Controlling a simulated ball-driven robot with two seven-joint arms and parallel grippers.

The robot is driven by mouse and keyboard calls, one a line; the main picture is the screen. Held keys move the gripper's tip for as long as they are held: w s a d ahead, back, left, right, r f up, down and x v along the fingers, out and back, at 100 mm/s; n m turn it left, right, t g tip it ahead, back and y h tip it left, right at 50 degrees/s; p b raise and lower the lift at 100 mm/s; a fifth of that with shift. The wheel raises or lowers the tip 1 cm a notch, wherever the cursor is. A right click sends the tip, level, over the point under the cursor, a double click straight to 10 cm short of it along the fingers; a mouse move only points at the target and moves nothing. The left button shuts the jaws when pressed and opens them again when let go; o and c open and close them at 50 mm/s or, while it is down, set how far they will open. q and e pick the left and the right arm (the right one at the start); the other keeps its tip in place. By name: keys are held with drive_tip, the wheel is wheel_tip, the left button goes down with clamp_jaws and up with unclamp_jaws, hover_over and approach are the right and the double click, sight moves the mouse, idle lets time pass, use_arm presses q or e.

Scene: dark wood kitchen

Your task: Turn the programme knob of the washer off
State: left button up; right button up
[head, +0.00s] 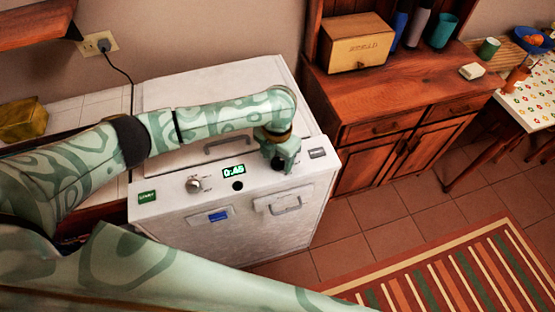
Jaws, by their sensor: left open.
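The white washer (163,222) stands against the wall, with its control panel along the top front edge. A round silver programme knob (194,185) sits on the left part of the panel. A lit green display (233,171) reads what looks like 0:45, and a dark round button (238,185) is just below it. My left gripper (281,160) is open above the right part of the panel, right of the display and apart from the knob. I cannot tell whether it touches the panel. My right gripper is not in view.
A green-lit label (147,197) is at the panel's left end. A wooden cabinet (385,95) with a bread box (356,42) and cups stands to the right. A small table (530,100) is far right. A striped rug (450,270) lies on the tiled floor.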

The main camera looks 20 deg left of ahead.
use_arm(q)
drive_tip(key=shift+f, duration=0.3)
drive_tip(key=c, duration=1)
drive_tip(key=shift+r, duration=0.1)
